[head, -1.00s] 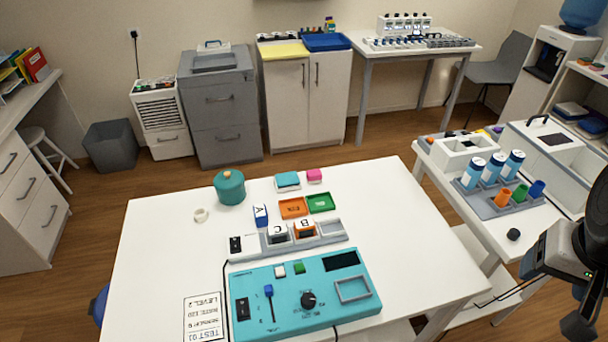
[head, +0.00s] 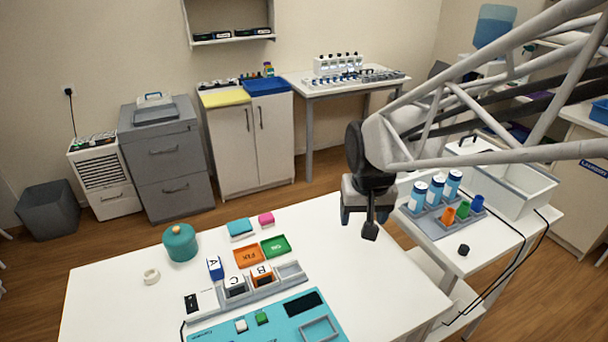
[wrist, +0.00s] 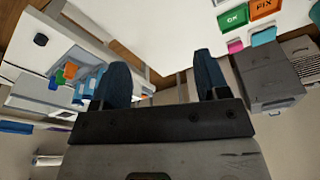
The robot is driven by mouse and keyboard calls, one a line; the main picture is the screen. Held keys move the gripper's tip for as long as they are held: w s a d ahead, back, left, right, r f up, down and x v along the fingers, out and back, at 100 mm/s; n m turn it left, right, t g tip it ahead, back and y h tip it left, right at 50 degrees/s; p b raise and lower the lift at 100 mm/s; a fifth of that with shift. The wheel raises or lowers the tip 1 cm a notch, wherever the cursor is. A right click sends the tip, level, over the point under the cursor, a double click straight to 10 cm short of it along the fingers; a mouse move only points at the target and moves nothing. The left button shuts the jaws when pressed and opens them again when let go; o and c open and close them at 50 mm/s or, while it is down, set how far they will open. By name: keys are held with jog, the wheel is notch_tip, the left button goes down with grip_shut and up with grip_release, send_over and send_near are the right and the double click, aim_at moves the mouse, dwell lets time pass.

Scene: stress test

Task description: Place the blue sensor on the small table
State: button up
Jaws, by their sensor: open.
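The blue sensor, a small blue and white block marked A (head: 215,268), stands on the main white table (head: 110,300), just behind the left part of a grey rack (head: 260,292). My gripper (head: 370,232) hangs open and empty near the main table's right edge, well to the right of the blue sensor. In the wrist view its two dark fingers (wrist: 163,82) are apart with nothing between them. The blue sensor is not visible there. A smaller white table (head: 480,262) stands on the right; another white table (head: 300,80) stands against the back wall.
Blocks C (head: 236,287) and B (head: 263,275) sit in the rack; its right slot looks empty. Orange (head: 248,256) and green (head: 275,246) trays lie behind. Several bottles and cups, a black knob (head: 463,250) and cables occupy the right table. A teal pot (head: 180,242) stands left.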

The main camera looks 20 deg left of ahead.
jog(key=a+f+n, duration=0.1)
jog(key=a+f, duration=0.3)
jog(key=a, duration=0.6)
jog(key=a+f+n, duration=0.2)
jog(key=a+f, duration=0.2)
jog(key=a, duration=0.6)
jog(key=n, duration=0.2)
send_over(214, 263)
jog(key=shift+g, duration=0.4)
jog(key=f, duration=0.9)
jog(key=shift+s+f, duration=0.1)
jog(key=shift+s, duration=0.25)
jog(key=shift+w+f, duration=0.15)
jog(key=shift+f, duration=1.1)
jog(key=shift+w+a+f, duration=0.1)
jog(key=shift+w+f, duration=0.05)
jog(key=shift+f, duration=1.15)
jog(key=shift+w+f, duration=0.15)
jog(key=shift+f, duration=1.15)
